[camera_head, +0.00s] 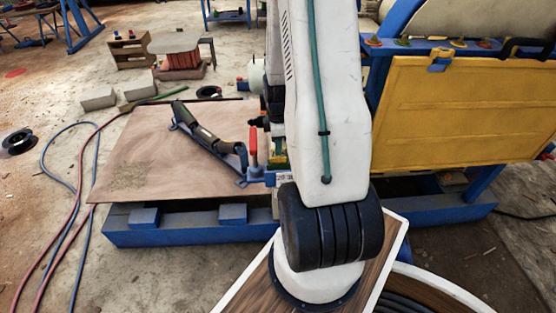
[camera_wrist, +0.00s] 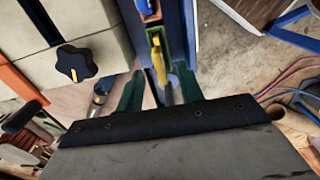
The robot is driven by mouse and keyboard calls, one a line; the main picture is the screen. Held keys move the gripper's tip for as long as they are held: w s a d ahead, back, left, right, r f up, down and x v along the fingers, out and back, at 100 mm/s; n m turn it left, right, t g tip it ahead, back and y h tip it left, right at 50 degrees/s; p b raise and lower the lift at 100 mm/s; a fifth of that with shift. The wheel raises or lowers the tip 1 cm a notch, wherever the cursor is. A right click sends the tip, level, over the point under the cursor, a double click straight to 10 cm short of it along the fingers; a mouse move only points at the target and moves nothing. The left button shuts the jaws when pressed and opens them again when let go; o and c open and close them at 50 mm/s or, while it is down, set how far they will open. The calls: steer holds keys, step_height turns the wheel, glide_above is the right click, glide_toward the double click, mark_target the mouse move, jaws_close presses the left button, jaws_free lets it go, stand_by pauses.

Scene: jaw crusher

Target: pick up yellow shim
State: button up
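The yellow shim (camera_wrist: 157,56) is a narrow yellow piece in the wrist view, standing in a blue slotted holder (camera_wrist: 188,35). My gripper (camera_wrist: 158,82) has two green fingers, one on each side of the shim's near end with visible gaps. It is open, and nothing shows clamped in it. The exact depth between fingertips and shim cannot be told. In the head view my own arm hides most of the gripper and the shim; only small yellow and green patches show beside it.
A black knob (camera_wrist: 76,63) on a pale block stands close left of the fingers. A yellow panel (camera_head: 455,110) stands right.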

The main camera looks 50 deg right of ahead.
mark_target(277, 159)
step_height(277, 159, down, 3)
steer(key=shift+f, duration=0.15)
jaws_close()
